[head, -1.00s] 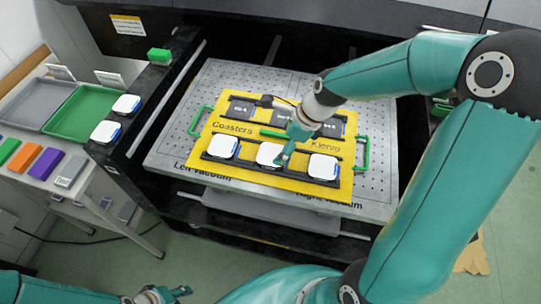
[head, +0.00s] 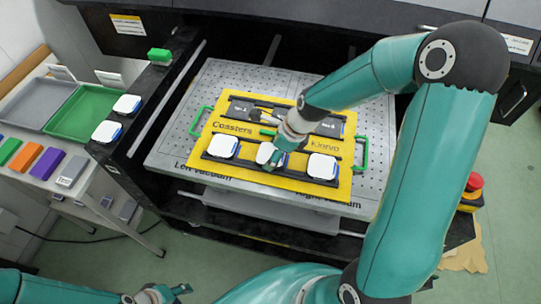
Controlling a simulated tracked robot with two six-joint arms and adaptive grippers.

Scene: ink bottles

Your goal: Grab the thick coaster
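Three white coasters with blue edges lie in the front row of the yellow board: left (head: 223,146), middle (head: 265,154) and right (head: 322,167). Two more, an upper (head: 127,104) and a lower (head: 107,131), lie on the black ledge at left. I cannot tell by sight which is the thick one. My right gripper (head: 276,159) points down over the middle coaster and hides part of it. Its fingers are too small and covered to show whether they grip it. My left gripper (head: 180,290) is low at the bottom left, away from the coasters; its opening is unclear.
The yellow board (head: 213,177) has green handles and lies on a perforated metal plate (head: 185,125). Dark labelled slots line its back row. At left are a green tray (head: 75,110), a grey tray (head: 45,100) and several coloured blocks. A red emergency button (head: 474,182) stands at right.

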